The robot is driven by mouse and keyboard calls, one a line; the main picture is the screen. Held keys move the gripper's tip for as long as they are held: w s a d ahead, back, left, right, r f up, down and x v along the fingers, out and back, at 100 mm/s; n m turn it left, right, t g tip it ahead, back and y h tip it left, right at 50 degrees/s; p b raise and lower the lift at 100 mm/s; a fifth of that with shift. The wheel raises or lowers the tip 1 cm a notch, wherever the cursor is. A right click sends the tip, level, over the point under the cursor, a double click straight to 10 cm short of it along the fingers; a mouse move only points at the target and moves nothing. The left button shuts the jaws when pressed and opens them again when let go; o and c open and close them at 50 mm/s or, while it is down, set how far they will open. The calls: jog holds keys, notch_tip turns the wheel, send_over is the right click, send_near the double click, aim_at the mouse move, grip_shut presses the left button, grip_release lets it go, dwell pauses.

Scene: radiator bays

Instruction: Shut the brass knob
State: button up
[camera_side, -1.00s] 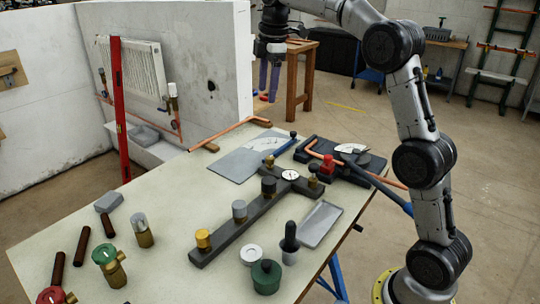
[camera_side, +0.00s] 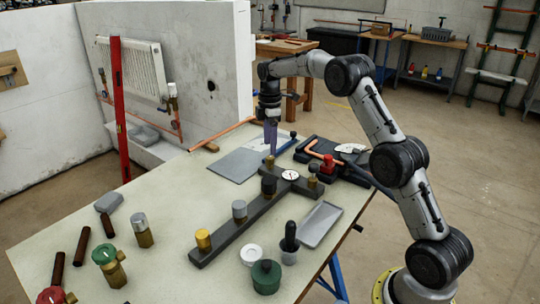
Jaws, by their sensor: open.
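A yellow brass knob (camera_side: 203,239) stands upright on the near end of a dark manifold bar (camera_side: 224,246) on the table. A grey knob (camera_side: 239,209) and a dark knob (camera_side: 268,185) stand farther along the same bar. A small brass fitting (camera_side: 270,162) is at the bar's far end. My gripper (camera_side: 271,152) is open and points down with purple fingers, its tips just above or behind this fitting; I cannot tell whether they touch. It is well away from the yellow brass knob, toward the back.
A round white gauge (camera_side: 290,175) sits on the manifold. A grey tray (camera_side: 321,224), a dark-tipped tool (camera_side: 289,238) and a green pot (camera_side: 266,277) stand to the right. Green-topped (camera_side: 108,262) and grey-topped (camera_side: 142,230) valves stand left. A red upright level (camera_side: 120,110) rises behind.

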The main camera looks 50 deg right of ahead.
aim_at(270, 157)
jog(key=shift+f, duration=2.55)
grip_shut()
